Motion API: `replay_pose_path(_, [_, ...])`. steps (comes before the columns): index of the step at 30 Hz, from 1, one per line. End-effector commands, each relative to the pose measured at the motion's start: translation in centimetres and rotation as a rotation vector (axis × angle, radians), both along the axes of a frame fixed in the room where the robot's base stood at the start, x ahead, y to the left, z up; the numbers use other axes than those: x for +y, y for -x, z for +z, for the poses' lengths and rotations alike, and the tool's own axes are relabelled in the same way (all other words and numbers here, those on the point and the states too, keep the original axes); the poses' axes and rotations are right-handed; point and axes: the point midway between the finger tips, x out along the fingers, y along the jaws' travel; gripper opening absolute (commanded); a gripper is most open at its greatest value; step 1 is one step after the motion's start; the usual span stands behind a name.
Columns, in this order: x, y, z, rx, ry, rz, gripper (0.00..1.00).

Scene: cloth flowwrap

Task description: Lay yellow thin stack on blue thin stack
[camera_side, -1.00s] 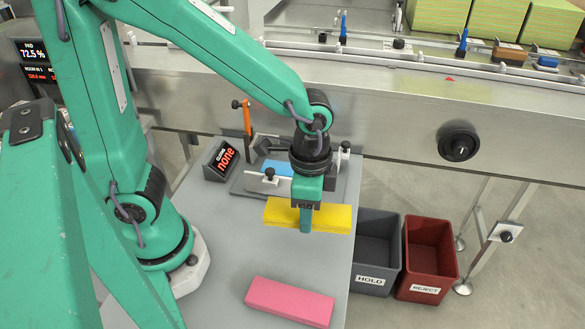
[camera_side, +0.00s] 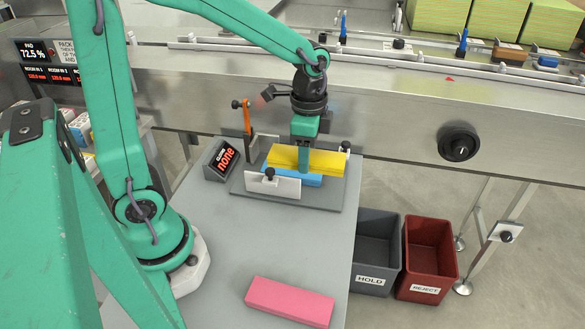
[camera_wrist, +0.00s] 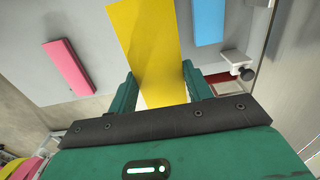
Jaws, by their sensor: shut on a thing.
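The yellow thin stack (camera_side: 325,163) is a flat slab clamped between the fingers of my gripper (camera_side: 304,172). In the wrist view the yellow stack (camera_wrist: 145,40) runs up from between both fingers of my gripper (camera_wrist: 158,92). The blue thin stack (camera_side: 312,180) lies in the grey fixture, partly hidden behind the yellow stack and the white front plate. In the wrist view the blue stack (camera_wrist: 209,20) shows to the right of the yellow one, apart from it in the picture. The yellow stack appears held above the blue one; I cannot tell the height of the gap.
A pink stack (camera_side: 290,301) lies near the table's front. HOLD (camera_side: 371,281) and REJECT (camera_side: 425,290) bins stand to the right.

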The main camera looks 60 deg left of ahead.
Motion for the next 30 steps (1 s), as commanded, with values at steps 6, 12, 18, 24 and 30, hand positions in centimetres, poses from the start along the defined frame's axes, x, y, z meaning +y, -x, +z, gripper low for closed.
replay_pose_path(6, [1.4,-0.4,-0.9,0.003,0.000,0.004,0.29])
replay_pose_path(12, [4.2,-1.2,-2.7,0.003,0.000,0.007,0.29])
replay_pose_path(18, [7.3,-2.1,-4.6,0.002,0.001,0.007,0.29])
replay_pose_path(24, [10.0,-3.0,-6.3,0.001,0.000,0.004,0.29])
replay_pose_path(30, [11.1,-3.3,-7.0,0.000,0.000,0.001,0.29])
